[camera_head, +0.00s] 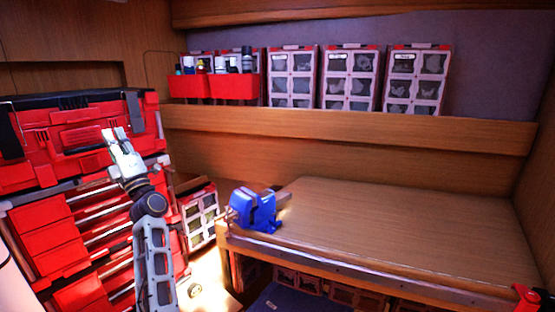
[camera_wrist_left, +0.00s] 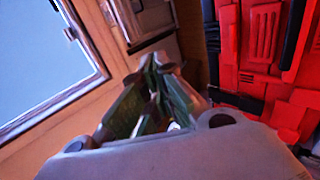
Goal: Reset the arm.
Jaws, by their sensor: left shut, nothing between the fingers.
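My left arm rises from the bottom left of the head view, in front of the red tool chest (camera_head: 50,225). My left gripper (camera_head: 108,134) points up and its fingers are together with nothing between them. In the left wrist view the fingers of the gripper (camera_wrist_left: 160,65) meet at their tips, with a window at the left and red cases at the right behind them. My right gripper does not show in either view.
A wooden workbench (camera_head: 400,220) with a clear top stands at the right, with a blue vise (camera_head: 254,209) at its left corner. Red bins (camera_head: 234,87) with bottles and several organizer cases (camera_head: 291,78) stand on the back shelf. A red object (camera_head: 533,300) shows at the bottom right.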

